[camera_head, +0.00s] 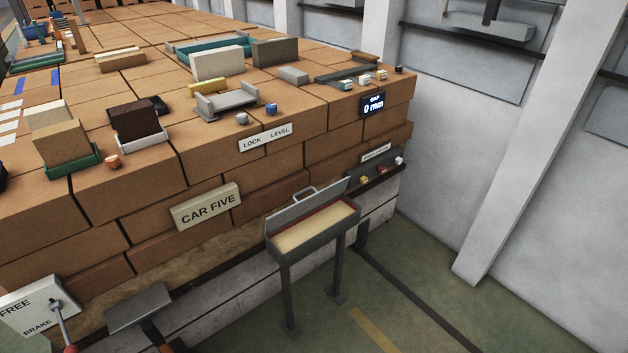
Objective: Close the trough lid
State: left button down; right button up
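The trough (316,239) is a narrow grey box on dark legs, standing in front of the brick stack in the centre right of the head view. Pale sandy material (312,228) fills it, with a reddish inner wall showing. Its grey lid (290,214) is open, tilted up along the back edge on the brick side. A light loop handle (305,193) stands at the lid's upper edge. Neither of my grippers shows in this view.
The brick stack (95,205) bears a CAR FIVE sign (206,206) left of the trough. A panel with small knobs (378,170) is beyond it. A lever (60,318) and grey plate (140,306) are lower left. Green floor (420,310) is open at right.

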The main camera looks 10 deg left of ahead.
aim_at(277, 221)
jog(key=z, duration=0.6)
jog(key=i, duration=0.55)
jog(key=z, duration=0.4)
